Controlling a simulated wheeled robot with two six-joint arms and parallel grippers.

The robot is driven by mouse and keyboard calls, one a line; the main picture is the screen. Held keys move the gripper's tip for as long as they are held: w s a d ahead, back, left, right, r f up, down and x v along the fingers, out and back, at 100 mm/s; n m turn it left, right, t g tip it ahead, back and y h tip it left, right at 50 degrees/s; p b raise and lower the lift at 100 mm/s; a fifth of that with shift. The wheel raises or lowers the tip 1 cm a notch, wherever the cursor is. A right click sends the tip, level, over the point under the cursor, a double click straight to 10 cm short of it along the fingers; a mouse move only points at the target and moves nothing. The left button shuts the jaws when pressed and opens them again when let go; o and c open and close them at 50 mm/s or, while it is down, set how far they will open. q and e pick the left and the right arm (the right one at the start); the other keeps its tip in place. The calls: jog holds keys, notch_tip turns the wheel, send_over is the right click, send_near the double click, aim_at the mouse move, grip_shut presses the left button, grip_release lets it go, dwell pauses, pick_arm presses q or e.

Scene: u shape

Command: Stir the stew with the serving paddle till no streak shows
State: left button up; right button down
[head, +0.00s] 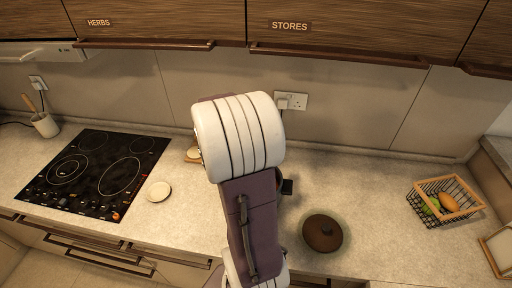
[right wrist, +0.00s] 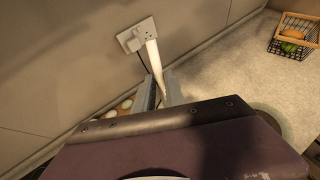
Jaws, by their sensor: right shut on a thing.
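My right gripper (right wrist: 161,93) is shut on a pale stick-like handle in the right wrist view, which I take to be the serving paddle (right wrist: 153,57). The handle rises above the fingers; its lower end is hidden behind my wrist. In the head view my purple and white arm covers the middle of the counter and hides the gripper and paddle. A small dark piece (head: 287,187) shows at the arm's right edge, perhaps part of a pot. The stew cannot be seen in either view. My left gripper is not in view.
A brown round lid (head: 322,233) lies right of my arm. A black hob (head: 95,172) and a cream disc (head: 158,191) are left. A wire basket (head: 445,201) with food stands right. A wall socket (head: 291,101) is behind. The counter between lid and basket is clear.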

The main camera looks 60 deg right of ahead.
jog(key=shift+s+r+h, duration=0.1)
jog(key=shift+s+h, duration=0.1)
jog(key=shift+h, duration=0.1)
jog(key=shift+d+h, duration=0.2)
jog(key=shift+h, duration=0.1)
jog(key=shift+s+d+f+b, duration=0.1)
jog(key=shift+d+f+b, duration=0.25)
jog(key=shift+f+b, duration=0.25)
notch_tip(320, 180, down, 14)
jog(key=b, duration=1.3)
jog(key=shift+a+f, duration=0.15)
jog(key=shift+a, duration=0.25)
